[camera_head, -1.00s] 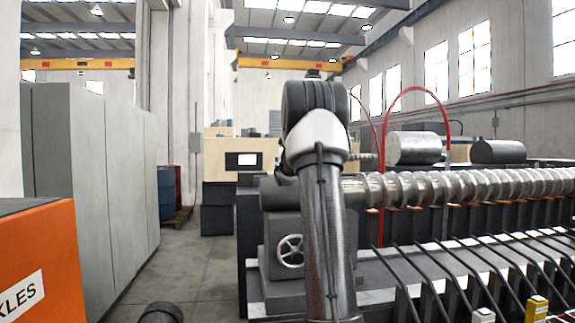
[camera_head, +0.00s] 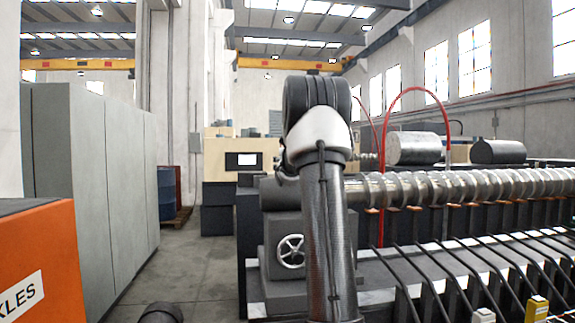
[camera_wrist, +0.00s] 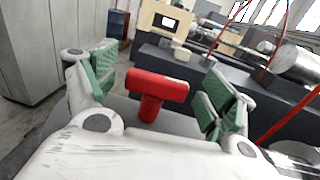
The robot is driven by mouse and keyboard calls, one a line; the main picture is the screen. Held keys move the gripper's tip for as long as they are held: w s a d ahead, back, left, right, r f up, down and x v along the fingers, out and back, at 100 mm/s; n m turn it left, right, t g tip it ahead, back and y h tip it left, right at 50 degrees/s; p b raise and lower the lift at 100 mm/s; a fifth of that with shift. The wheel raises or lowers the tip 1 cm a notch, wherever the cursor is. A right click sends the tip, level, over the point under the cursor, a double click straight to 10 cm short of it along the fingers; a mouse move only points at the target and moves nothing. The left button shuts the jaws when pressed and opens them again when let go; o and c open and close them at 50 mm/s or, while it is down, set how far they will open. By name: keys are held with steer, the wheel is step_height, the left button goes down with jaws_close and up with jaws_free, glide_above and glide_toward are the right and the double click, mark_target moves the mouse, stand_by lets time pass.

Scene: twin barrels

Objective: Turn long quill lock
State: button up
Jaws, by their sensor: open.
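A red T-shaped handle (camera_wrist: 158,88), likely the quill lock, stands on a grey surface in the wrist view. Its crossbar lies across the picture and its short stem points down toward me. My gripper (camera_wrist: 160,90) is open, with one green-padded finger to the left of the handle and one to the right. Gaps show between the handle and both pads. In the head view my arm hides the gripper and the red handle. The grey machine head (camera_head: 282,193) with a spoked handwheel (camera_head: 291,251) stands behind my arm.
A long ribbed metal shaft (camera_head: 470,186) runs right from the machine above dark slanted bars. Grey cabinets (camera_head: 90,190) and an orange box (camera_head: 40,262) stand on the left. Red hoses (camera_head: 418,89) arch behind. The floor aisle (camera_head: 190,275) between is clear.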

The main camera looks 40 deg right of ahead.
steer(key=v, duration=1)
steer(key=shift+s+a, duration=0.2)
steer(key=shift+s, duration=0.05)
